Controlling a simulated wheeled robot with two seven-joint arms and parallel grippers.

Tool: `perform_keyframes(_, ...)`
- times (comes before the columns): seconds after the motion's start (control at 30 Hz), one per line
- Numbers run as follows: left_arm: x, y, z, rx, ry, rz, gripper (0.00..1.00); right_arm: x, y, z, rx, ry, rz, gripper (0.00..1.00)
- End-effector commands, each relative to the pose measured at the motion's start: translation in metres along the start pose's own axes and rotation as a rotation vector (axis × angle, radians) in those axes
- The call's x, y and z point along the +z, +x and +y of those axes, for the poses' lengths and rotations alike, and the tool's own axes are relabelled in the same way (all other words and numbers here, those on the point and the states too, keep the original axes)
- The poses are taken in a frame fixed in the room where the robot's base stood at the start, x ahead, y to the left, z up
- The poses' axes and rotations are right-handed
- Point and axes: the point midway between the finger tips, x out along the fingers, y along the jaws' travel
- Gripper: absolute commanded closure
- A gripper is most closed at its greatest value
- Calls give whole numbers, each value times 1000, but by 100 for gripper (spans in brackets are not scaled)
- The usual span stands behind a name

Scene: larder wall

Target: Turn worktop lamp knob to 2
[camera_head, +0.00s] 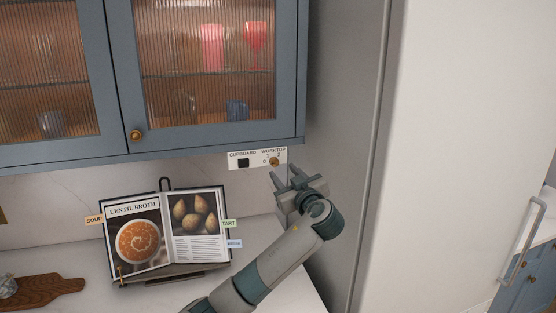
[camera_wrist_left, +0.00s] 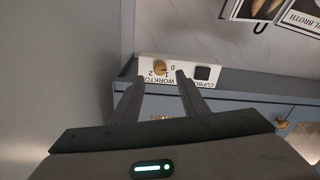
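The worktop lamp knob (camera_head: 274,161) is a small round brass knob on a white panel (camera_head: 234,162) under the wall cupboard. Marks 0, 1 and 2 stand around it; which one it points to is too small to tell. My left gripper (camera_head: 288,170) is just below and right of the knob in the head view, fingers apart. In the left wrist view the panel (camera_wrist_left: 189,62) appears upside down. The knob (camera_wrist_left: 159,67) shows there between the two open fingertips (camera_wrist_left: 157,80), apparently beyond them and untouched. My right gripper is in neither view.
A black square cupboard switch (camera_head: 243,162) sits left of the knob. The glass-fronted cupboard (camera_head: 205,130) is directly above. An open cookbook (camera_head: 166,232) on a stand is below left, a wooden board (camera_head: 48,290) further left. A tall grey-white cabinet side (camera_head: 345,130) is close on the right.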

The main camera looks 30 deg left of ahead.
Motion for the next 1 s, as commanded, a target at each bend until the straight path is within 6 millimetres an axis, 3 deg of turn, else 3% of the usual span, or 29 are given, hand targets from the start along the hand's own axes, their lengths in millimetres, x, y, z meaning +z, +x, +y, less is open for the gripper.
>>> perform_keyframes(0.1, -5, 22, 1, -2, 6, 1, 60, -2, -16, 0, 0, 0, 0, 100)
perform_keyframes(0.33, -2, 51, 0, -1, 3, 1, 60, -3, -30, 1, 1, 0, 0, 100)
perform_keyframes(0.8, 1, 61, 0, 1, 1, -1, 60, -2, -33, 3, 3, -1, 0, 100)
perform_keyframes(0.83, 1, 61, 0, 0, 1, -1, 62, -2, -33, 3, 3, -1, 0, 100)
perform_keyframes(1.0, 1, 61, 0, 0, 1, -1, 100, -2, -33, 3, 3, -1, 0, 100)
